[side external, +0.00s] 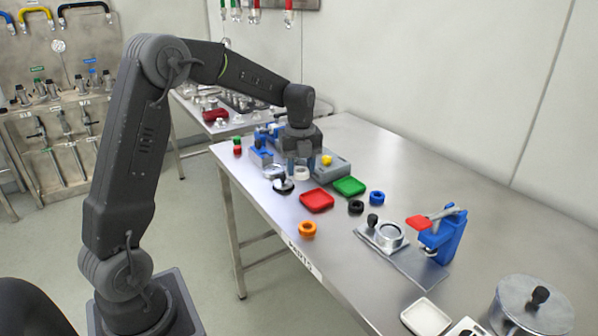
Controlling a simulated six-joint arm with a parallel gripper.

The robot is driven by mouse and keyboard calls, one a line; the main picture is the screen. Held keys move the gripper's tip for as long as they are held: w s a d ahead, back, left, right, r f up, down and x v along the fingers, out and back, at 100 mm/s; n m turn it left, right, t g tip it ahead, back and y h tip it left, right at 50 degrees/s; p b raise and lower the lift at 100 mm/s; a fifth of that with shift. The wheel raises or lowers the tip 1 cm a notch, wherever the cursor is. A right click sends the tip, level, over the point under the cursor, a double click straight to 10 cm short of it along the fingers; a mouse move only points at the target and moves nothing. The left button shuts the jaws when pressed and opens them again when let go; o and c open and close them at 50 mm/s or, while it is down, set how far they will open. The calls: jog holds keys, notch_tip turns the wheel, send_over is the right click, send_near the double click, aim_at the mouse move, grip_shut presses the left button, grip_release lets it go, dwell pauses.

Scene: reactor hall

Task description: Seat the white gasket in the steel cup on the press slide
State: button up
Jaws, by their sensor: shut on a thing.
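My gripper (302,169) points down over the far part of the steel table. It is shut on the white gasket (302,174), a small white ring seen low between the blue fingertips. I cannot tell whether the gasket touches the table. The steel cup (389,236) is a round, open cup on the press slide (371,237), which has a black knob at its left. The slide lies in front of the blue press (448,237) with its red lever, well to the right of my gripper and nearer the camera.
Between gripper and press lie a red tray (317,201), a green tray (349,186), a black ring (356,207) and a blue ring (377,198). An orange ring (308,229) is near the front edge. A lidded steel pot (532,308) and white tray (426,317) stand at lower right.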

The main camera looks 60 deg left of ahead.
jog(key=w+d+n, duration=0.2)
jog(key=w+d, duration=0.5)
jog(key=d, duration=0.3)
jog(key=n, duration=0.2)
send_over(388, 231)
jog(key=shift+w+f, duration=0.1)
jog(key=shift+f, duration=2.8)
jog(key=shift+f, duration=0.55)
jog(key=o, duration=1.5)
jog(key=shift+c, duration=0.2)
jog(key=shift+r, duration=0.1)
jog(key=shift+r, duration=3.4)
